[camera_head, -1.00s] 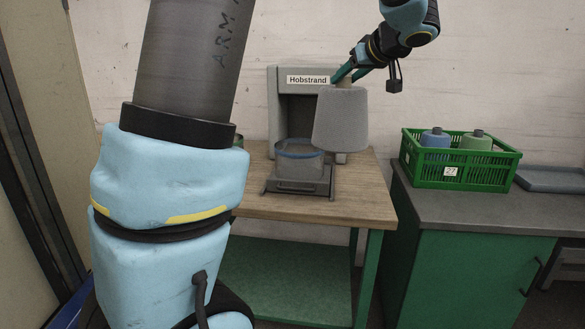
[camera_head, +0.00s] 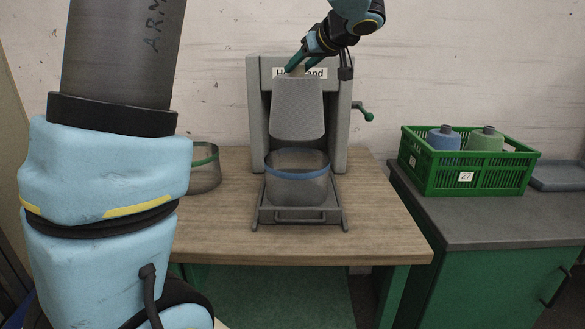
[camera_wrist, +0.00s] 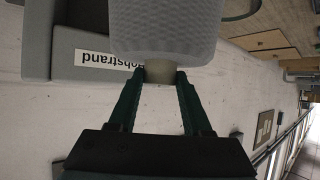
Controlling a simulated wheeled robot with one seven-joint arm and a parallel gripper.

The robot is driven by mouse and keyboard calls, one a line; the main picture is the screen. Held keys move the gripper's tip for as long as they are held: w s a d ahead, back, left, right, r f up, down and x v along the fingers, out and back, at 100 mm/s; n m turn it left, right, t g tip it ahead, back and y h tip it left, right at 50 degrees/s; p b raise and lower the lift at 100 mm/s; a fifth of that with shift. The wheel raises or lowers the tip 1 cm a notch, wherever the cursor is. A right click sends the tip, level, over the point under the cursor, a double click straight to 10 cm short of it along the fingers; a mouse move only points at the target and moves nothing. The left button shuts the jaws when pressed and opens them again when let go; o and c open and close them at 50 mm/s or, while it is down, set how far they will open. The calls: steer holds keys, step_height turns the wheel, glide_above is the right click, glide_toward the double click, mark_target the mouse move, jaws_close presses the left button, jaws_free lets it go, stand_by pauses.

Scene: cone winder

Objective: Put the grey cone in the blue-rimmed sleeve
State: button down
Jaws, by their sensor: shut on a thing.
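The grey cone (camera_head: 297,108) hangs upright from my gripper (camera_head: 298,68), its wide end down. My gripper is shut on the narrow tip at the cone's top; in the wrist view my gripper (camera_wrist: 160,78) pinches this pale tip, with the grey cone (camera_wrist: 163,35) beyond it. The blue-rimmed sleeve (camera_head: 297,190) is a see-through mesh tub standing on the tray of the grey machine. In the head view the cone's lower edge is just above the sleeve's rim. How far apart they are in depth I cannot tell.
The grey machine (camera_head: 258,115), with a sign partly hidden, stands behind the sleeve; a green-knobbed crank (camera_head: 363,112) sticks out at its right. A green-rimmed sleeve (camera_head: 205,172) stands left on the wooden table (camera_head: 385,230). A green crate (camera_head: 465,180) holds a blue and a green cone.

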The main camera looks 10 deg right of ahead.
mark_target(297, 110)
step_height(297, 110, down, 17)
steer(key=shift+f, duration=0.1)
stand_by(0.5)
steer(key=shift+c, duration=1.7)
jaws_free()
steer(key=shift+f, duration=0.15)
steer(key=shift+s+d+r, duration=0.1)
steer(key=shift+s+r, duration=0.05)
steer(key=shift+r, duration=0.1)
steer(key=b+v, duration=0.1)
steer(key=v, duration=1)
steer(key=shift+s, duration=0.35)
steer(key=shift+r, duration=0.1)
